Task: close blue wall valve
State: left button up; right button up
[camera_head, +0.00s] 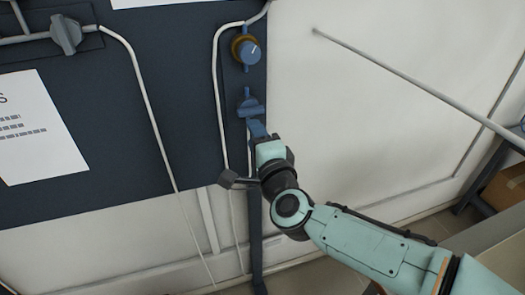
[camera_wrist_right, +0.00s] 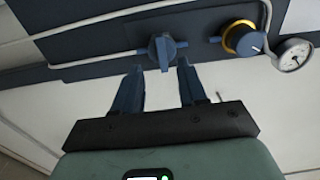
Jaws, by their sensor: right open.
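The blue wall valve (camera_head: 250,107) is on the dark panel, near its right edge, below a round blue knob. In the right wrist view the blue valve (camera_wrist_right: 162,52) shows just beyond my fingertips, with its handle pointing toward the gap between them. My right gripper (camera_head: 257,127) is right below the valve in the head view. In the wrist view its two blue fingers (camera_wrist_right: 158,70) are open and apart, with nothing between them. I cannot tell whether a fingertip touches the valve. My left gripper is out of view.
A blue knob with a brass ring (camera_head: 247,50) sits above the valve, and a round gauge (camera_wrist_right: 293,54) is beside it in the wrist view. White tubing (camera_head: 218,90) runs close by. A grey valve (camera_head: 66,35) and a paper sheet (camera_head: 38,128) are farther left.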

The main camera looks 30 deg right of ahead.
jog(key=v, duration=0.5)
jog(key=shift+w, duration=0.1)
dwell(0.5)
